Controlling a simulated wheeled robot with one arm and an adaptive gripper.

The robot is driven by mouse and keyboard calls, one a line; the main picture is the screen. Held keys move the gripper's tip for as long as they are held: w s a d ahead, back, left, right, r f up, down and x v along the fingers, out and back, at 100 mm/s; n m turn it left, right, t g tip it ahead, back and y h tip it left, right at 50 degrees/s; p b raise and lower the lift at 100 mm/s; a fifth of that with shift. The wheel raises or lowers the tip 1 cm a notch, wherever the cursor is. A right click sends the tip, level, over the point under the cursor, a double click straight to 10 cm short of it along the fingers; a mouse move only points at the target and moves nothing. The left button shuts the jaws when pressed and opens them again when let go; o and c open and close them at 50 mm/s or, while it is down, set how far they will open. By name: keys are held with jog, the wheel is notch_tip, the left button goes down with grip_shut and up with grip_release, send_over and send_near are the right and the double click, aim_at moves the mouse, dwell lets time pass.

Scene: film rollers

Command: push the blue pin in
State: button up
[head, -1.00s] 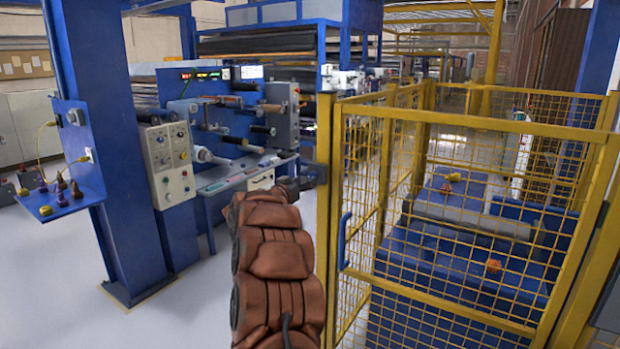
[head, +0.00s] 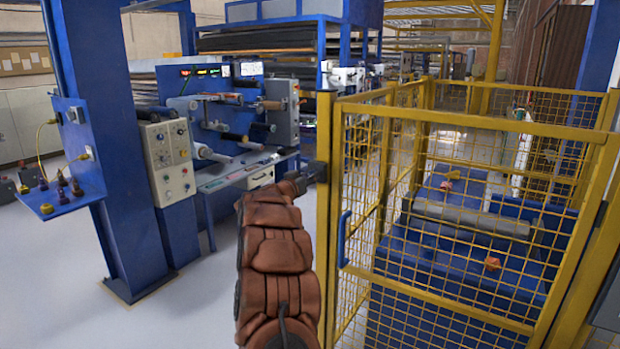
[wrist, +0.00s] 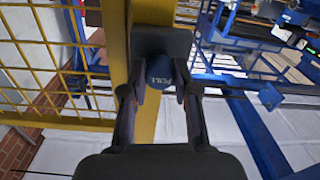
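The blue pin (wrist: 161,71) shows in the wrist view as a round blue knob with white lettering on its face, partly legible as "PULL". It sits in a dark block (wrist: 160,42) on the yellow post (wrist: 118,55). My gripper (wrist: 160,94) is in front of the knob. Its two fingers stand apart, one on each side of the knob's lower part, and whether they touch it is unclear. In the head view my gripper (head: 318,172) is at the yellow post (head: 327,130), and the pin is hidden there.
A yellow mesh fence (head: 470,180) with a blue door handle (head: 343,238) encloses a blue machine on the right. A blue column (head: 105,150) and a control box (head: 168,160) stand left. The pale floor (head: 60,280) is clear at front left.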

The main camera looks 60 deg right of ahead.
grip_shut()
jog(key=shift+r+p, duration=0.15)
jog(key=shift+p, duration=0.55)
jog(key=shift+d+p, duration=0.15)
jog(key=shift+p, duration=0.15)
jog(key=o, duration=0.6)
grip_release()
jog(key=shift+o, duration=0.2)
